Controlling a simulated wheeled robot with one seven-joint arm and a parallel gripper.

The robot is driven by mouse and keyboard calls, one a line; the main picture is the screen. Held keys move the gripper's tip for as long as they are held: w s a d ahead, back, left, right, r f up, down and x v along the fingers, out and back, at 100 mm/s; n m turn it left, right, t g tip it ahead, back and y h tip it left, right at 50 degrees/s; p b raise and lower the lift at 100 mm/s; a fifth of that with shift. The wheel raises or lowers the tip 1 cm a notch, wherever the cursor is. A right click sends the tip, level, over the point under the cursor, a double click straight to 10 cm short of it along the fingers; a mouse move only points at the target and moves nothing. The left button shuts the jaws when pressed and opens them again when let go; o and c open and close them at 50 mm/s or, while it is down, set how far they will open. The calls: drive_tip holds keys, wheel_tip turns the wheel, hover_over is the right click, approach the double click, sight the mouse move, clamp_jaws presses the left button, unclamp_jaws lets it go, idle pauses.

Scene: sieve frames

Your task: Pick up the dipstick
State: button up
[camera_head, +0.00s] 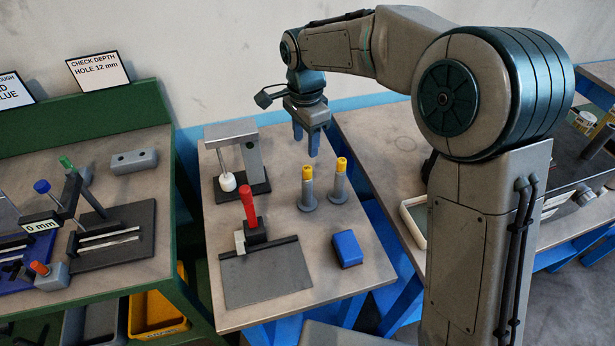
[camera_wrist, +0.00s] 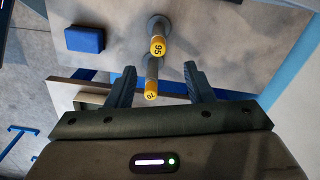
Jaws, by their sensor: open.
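Two grey rods with yellow tops stand upright on round bases on the middle table; they look like dipsticks, but I cannot tell which one the task means. The left rod (camera_head: 308,188) shows "95" on its top in the wrist view (camera_wrist: 157,46). The right rod (camera_head: 341,182) appears to show "70" there (camera_wrist: 151,95). My gripper (camera_head: 306,148) is open and empty, pointing down above and behind the rods. In the wrist view, the "70" top appears between the fingers (camera_wrist: 160,75), with no contact visible.
A blue block (camera_head: 346,248) lies in front of the rods. A grey press-like stand (camera_head: 250,155) is at the back left. A light tray (camera_head: 415,220) sits on the right table, partly behind my arm.

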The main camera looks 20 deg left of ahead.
hover_over(308, 168)
drive_tip(key=f, duration=0.4)
drive_tip(key=shift+a+f, duration=0.25)
drive_tip(key=shift+f, duration=0.05)
drive_tip(key=shift+d+f+p, duration=0.2)
drive_tip(key=shift+f+p, duration=0.55)
drive_tip(key=shift+f, duration=1.9)
clamp_jaws()
